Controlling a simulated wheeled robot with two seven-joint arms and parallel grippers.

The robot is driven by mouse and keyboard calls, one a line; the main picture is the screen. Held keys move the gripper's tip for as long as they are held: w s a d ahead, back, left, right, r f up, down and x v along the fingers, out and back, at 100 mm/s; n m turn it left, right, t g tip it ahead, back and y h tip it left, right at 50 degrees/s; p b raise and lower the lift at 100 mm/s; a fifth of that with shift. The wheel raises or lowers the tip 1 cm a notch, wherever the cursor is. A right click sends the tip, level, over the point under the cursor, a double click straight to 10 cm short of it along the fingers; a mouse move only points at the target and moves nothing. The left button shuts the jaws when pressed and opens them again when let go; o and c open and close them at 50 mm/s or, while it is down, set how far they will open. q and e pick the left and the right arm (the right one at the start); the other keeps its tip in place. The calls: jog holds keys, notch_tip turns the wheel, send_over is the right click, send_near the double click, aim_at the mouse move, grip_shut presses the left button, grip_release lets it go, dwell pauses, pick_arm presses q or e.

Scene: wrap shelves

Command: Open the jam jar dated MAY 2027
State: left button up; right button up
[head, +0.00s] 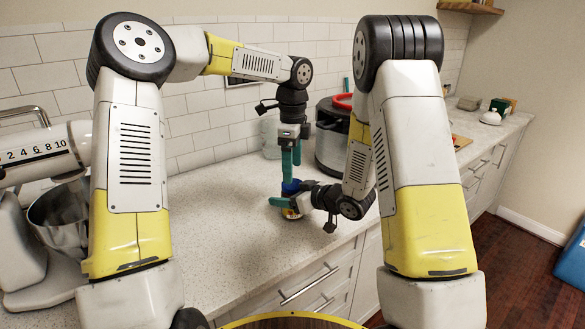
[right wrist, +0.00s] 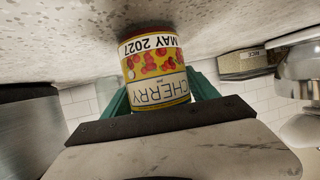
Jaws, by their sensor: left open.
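The jam jar (head: 292,213) stands on the counter, with a blue lid (head: 291,187) on top. In the right wrist view its yellow label (right wrist: 158,72) appears upside down and reads CHERRY JAM, with MAY 2027 on a white band. My right gripper (head: 285,203) reaches the jar from the right, low at its side. Its green fingers are on either side of the jar (right wrist: 160,92) and look closed on it. My left gripper (head: 291,178) points straight down over the lid, open, with its fingertips at lid height. Whether they touch the lid cannot be told.
A large steel pot (head: 333,150) with a red item (head: 343,101) on it stands behind the jar. A stand mixer with a metal bowl (head: 58,218) is at the left. A RICE box (right wrist: 243,65) shows in the right wrist view. The counter (head: 215,235) left of the jar is clear.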

jog(key=shift+o, duration=1.4)
